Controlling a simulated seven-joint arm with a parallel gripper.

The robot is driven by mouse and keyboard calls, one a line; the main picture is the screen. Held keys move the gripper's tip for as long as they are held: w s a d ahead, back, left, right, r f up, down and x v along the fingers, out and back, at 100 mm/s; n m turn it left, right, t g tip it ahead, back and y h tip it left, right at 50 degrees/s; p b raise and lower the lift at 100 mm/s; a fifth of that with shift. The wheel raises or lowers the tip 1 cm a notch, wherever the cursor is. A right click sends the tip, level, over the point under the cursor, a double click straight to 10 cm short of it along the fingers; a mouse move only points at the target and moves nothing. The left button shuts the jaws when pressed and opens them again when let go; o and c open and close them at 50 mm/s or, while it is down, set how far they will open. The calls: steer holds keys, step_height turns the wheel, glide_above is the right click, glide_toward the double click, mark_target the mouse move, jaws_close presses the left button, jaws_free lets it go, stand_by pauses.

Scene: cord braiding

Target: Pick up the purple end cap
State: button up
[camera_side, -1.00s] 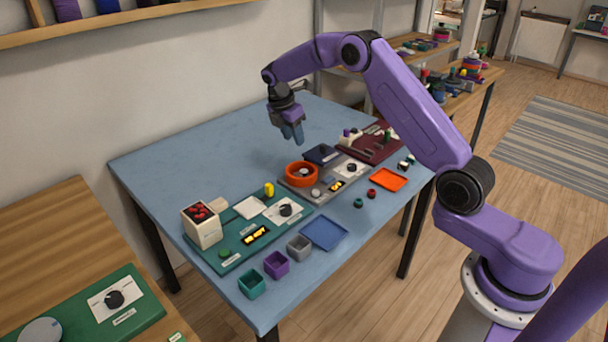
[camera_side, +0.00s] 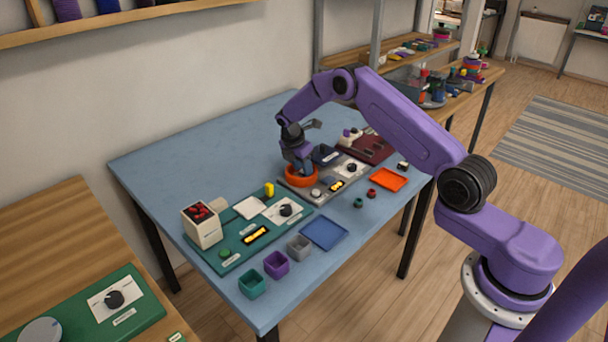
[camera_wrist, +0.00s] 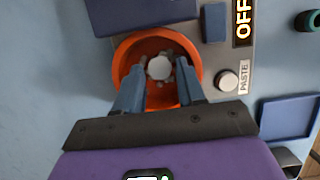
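I cannot make out a purple end cap for sure in either view. My gripper (camera_side: 301,165) is pointed down at the orange round bowl (camera_side: 313,181) on the grey board. In the wrist view the two blue fingers of my gripper (camera_wrist: 160,88) are apart, reaching into the orange bowl (camera_wrist: 125,62). A pale grey round piece (camera_wrist: 159,67) shows in the bowl, between and just beyond the fingertips. Small dark bits lie around it. Nothing is visibly held. The fingers hide part of the bowl.
A dark blue tray (camera_side: 325,155) stands behind the bowl. A small green ring (camera_side: 358,203) and a red ring (camera_side: 372,193) lie on the blue table near the orange tray (camera_side: 388,180). A purple square cup (camera_side: 276,265) stands at the front, between teal and grey cups.

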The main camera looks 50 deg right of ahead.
steer(key=shift+d+f, duration=0.25)
steer(key=shift+f, duration=0.45)
jaws_close()
steer(key=shift+r, duration=0.15)
